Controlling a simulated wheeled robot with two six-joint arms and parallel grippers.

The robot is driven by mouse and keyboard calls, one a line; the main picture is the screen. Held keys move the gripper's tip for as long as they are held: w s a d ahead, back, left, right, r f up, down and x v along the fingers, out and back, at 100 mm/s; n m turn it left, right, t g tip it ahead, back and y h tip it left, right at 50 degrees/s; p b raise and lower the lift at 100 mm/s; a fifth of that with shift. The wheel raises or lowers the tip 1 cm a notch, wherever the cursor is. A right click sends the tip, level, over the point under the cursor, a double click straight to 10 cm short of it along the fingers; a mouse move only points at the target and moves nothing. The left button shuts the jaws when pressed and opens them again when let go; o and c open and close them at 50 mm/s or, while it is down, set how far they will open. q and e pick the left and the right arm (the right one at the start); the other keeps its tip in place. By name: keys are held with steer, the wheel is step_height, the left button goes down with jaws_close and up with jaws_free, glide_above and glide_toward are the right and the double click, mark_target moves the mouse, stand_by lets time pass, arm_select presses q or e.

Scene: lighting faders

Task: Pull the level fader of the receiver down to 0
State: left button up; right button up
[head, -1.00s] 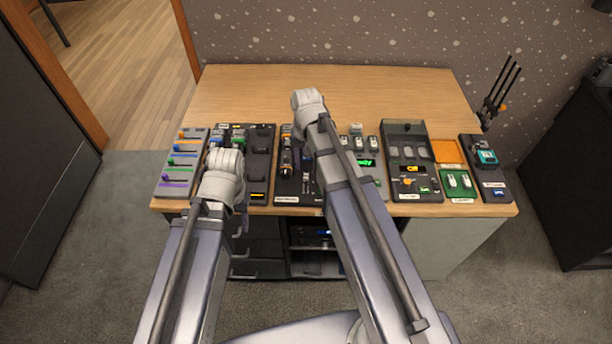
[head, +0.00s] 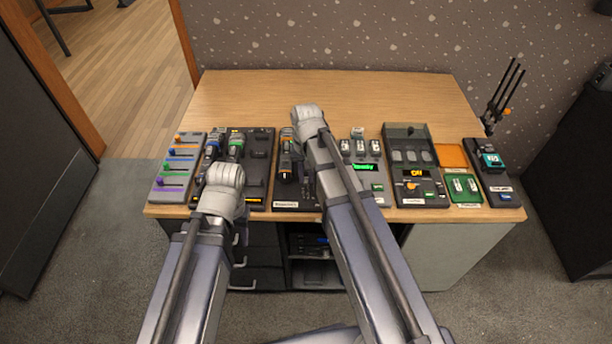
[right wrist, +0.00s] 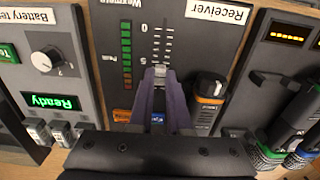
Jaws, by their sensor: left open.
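The receiver (head: 283,196) is a dark panel with a "Receiver" label, partly hidden by my right arm in the head view. In the right wrist view, the receiver (right wrist: 190,40) shows a fader slot with scale marks, the 0 being nearer the label than the 5. The level fader (right wrist: 160,71) is a small pale cap near the 5 mark. My right gripper (right wrist: 161,78) has its two fingers closed in on this cap. My left gripper (head: 224,178) is over the left charger area; its own wrist hides its fingertips.
A battery tester (right wrist: 48,60) with a green "Ready" display sits beside the receiver. An orange-ringed handheld unit (right wrist: 208,92) stands close to the right fingers. A microphone charger (head: 258,160) and coloured faders (head: 178,165) lie further left. The back of the table (head: 330,90) is clear.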

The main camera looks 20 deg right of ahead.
mark_target(306, 199)
jaws_close()
stand_by(0.8)
steer(key=s, duration=0.2)
steer(key=s+a, duration=0.1)
steer(key=s, duration=0.2)
steer(key=shift+s+a, duration=0.3)
steer(key=shift+s, duration=0.05)
steer(key=o, duration=0.6)
jaws_free()
steer(key=shift+w, duration=0.1)
steer(key=shift+r, duration=0.15)
